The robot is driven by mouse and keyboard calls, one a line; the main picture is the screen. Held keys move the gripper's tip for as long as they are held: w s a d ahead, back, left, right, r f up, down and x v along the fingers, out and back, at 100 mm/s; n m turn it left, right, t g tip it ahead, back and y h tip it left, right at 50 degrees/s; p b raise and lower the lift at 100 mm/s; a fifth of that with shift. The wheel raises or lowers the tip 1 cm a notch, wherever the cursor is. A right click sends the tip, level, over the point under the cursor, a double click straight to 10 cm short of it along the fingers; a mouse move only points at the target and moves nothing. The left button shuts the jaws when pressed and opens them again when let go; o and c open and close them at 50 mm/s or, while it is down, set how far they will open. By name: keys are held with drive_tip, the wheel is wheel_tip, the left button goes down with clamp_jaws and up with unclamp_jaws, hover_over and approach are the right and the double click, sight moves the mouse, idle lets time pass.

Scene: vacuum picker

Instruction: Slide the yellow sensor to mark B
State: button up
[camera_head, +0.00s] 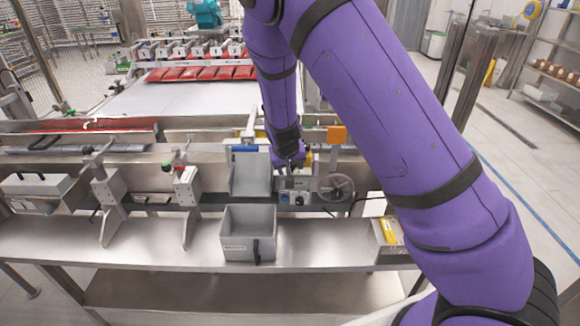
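My purple arm reaches down from the top right, and its dark wrist and my gripper (289,158) are at the metal rail of the machine, right of the grey chute. The fingers are mostly hidden behind the wrist, so I cannot tell whether they are open or shut. A small yellow part (308,160), possibly the yellow sensor, shows just right of my gripper, partly covered by it. I cannot tell whether they touch. An orange block (337,135) stands on the rail to the right. I cannot make out mark B.
A grey chute (250,174) stands above a grey bin (248,219) on the steel bench (180,240). A handwheel (336,188) and a small control box (297,198) sit below my gripper. Clamps stand at left. A yellow item (389,229) lies at the bench's right end. Red packs (205,73) lie behind.

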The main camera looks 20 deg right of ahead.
drive_tip(key=shift+w+f, duration=0.1)
drive_tip(key=shift+f, duration=0.2)
drive_tip(key=shift+c, duration=0.5)
clamp_jaws()
drive_tip(key=shift+w+a, duration=0.3)
drive_tip(key=shift+a, duration=0.6)
drive_tip(key=shift+o, duration=0.5)
unclamp_jaws()
drive_tip(key=shift+r, duration=0.1)
drive_tip(key=v, duration=1)
drive_tip(key=shift+s+r, duration=0.15)
drive_tip(key=shift+r, duration=0.1)
